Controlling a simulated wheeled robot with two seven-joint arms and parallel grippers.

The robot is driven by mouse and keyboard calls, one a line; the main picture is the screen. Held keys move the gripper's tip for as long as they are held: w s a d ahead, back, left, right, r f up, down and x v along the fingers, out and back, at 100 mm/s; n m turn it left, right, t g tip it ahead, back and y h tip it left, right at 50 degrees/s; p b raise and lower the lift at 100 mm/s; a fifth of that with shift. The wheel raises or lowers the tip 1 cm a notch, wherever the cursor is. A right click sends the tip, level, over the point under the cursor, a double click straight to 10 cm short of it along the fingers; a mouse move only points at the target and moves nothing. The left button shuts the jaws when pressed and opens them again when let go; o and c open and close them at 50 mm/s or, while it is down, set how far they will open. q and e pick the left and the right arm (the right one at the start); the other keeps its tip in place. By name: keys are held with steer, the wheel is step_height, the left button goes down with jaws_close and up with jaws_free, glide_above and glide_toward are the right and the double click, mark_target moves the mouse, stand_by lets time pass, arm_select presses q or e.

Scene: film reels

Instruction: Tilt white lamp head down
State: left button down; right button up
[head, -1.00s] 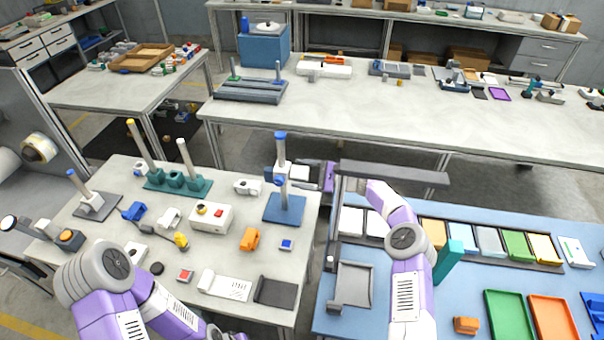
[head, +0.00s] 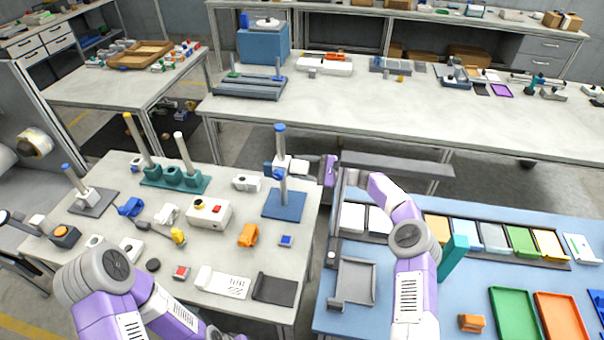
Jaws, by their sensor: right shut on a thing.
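A tall post stands upright on a blue base plate (head: 284,205) near the right edge of the left-hand table. The post has a blue cap, a blue clamp part (head: 268,170) and the small white lamp head (head: 298,166) at mid-height on its right side. My right gripper (head: 308,164) reaches in from the right and is shut on the white lamp head. The fingers and the head overlap in the picture, so the head's exact tilt is hard to read. My left arm comes in at the lower left; its gripper is not in view.
A white box with a red button (head: 209,214), an orange part (head: 248,236) and a blue-and-white block (head: 286,241) lie near the stand. A grey raised bar (head: 400,167) runs behind the blue right-hand table (head: 400,275). A floor gap separates the tables.

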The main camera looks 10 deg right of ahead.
steer(key=n+b, duration=0.2)
steer(key=b, duration=0.1)
steer(key=shift+f, duration=0.2)
steer(key=shift+r+n+b, duration=0.15)
steer(key=shift+n+b, duration=0.4)
steer(key=shift+n, duration=0.05)
steer(key=shift+r, duration=0.1)
steer(key=o, duration=1)
steer(key=shift+c, duration=0.2)
steer(key=shift+d, duration=0.15)
steer(key=v, duration=0.7)
steer(key=shift+d+p, duration=0.2)
steer(key=shift+p, duration=0.25)
